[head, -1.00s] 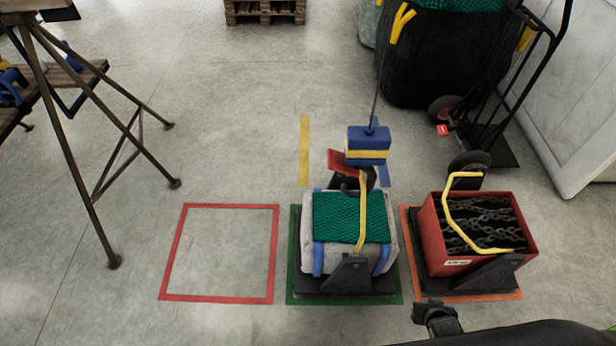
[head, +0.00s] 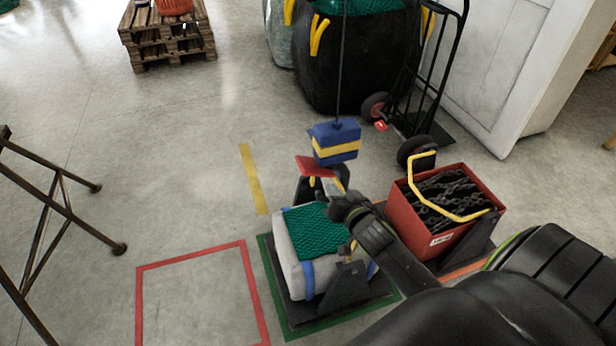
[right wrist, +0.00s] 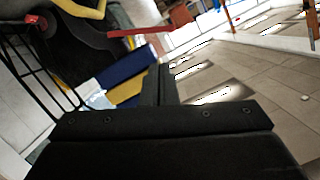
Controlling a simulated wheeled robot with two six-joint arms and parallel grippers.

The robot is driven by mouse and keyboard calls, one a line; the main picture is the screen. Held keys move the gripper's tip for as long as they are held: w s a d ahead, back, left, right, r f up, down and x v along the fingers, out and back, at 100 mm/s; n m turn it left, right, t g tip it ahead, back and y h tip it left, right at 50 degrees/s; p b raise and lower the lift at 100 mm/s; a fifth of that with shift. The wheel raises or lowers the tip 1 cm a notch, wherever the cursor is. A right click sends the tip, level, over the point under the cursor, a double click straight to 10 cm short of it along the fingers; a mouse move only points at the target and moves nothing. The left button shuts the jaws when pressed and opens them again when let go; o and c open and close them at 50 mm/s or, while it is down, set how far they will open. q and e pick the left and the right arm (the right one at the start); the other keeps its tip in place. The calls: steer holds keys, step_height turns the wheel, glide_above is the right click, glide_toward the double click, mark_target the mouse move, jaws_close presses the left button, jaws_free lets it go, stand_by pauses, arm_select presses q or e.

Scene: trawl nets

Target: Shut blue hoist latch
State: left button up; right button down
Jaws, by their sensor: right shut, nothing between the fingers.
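The blue hoist block (head: 336,146) with a yellow band hangs from a thin cable in the head view. A red latch plate (head: 314,167) sticks out below it to the left, above a dark hook (head: 308,188). My right gripper (head: 338,208) is shut and empty, just below the hook and over the green-netted grey bale (head: 312,238). I cannot tell whether it touches the hook. In the right wrist view, the blue and yellow block (right wrist: 126,74) and a red bar (right wrist: 152,32) show beyond my dark fingers. My left gripper is not in view.
A red crate of chains (head: 402,205) with a yellow handle stands right of the bale, close to my right arm. A red floor square (head: 190,256) at the left is empty. A black hand truck (head: 440,70) and a big black bag (head: 352,70) stand behind.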

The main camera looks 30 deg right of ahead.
steer(key=shift+d, duration=0.1)
steer(key=shift+w, duration=0.1)
glide_toward(312, 166)
steer(key=w, duration=0.3)
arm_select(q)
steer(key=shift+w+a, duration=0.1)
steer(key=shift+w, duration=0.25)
arm_select(e)
steer(key=shift+w, duration=0.65)
